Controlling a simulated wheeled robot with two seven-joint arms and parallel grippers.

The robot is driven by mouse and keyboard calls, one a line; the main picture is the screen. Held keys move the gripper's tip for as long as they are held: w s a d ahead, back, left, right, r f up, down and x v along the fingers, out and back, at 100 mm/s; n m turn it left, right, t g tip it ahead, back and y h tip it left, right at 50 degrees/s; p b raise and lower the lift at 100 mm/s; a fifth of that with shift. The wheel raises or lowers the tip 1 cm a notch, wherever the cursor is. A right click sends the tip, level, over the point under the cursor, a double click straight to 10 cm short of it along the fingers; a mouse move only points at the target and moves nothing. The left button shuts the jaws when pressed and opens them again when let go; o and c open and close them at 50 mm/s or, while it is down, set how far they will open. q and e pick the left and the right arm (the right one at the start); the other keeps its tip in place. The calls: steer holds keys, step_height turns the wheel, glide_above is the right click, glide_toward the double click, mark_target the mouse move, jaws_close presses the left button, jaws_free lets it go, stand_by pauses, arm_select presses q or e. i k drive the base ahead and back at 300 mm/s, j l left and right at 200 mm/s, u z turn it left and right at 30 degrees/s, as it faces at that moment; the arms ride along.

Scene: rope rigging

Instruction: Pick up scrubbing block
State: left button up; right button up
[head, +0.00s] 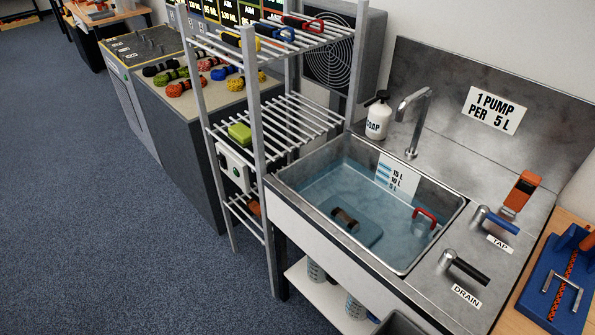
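A green block (240,132), which looks like the scrubbing block, lies on the middle shelf of the metal rack (252,80), near its left front edge. It rests on the shelf bars.
The steel sink (455,212) right of the rack holds water, a dark roll-shaped item (345,218) and a red-handled item (425,216). A soap bottle (378,117) and tap spout (413,122) stand behind it. Blue floor (90,220) is clear at left.

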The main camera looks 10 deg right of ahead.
mark_target(240, 134)
steer(key=i+j+z, duration=0.1)
steer(key=z, duration=0.45)
steer(key=i+j+z, duration=0.15)
steer(key=j+z, duration=0.4)
steer(key=j, duration=0.25)
steer(key=i+j+z, duration=0.1)
steer(key=j, duration=0.6)
steer(key=i+j+z, duration=0.15)
steer(key=j, duration=0.5)
steer(key=j+z, duration=0.1)
steer(key=j, duration=1.3)
steer(key=i+j, duration=0.15)
steer(key=j, duration=0.5)
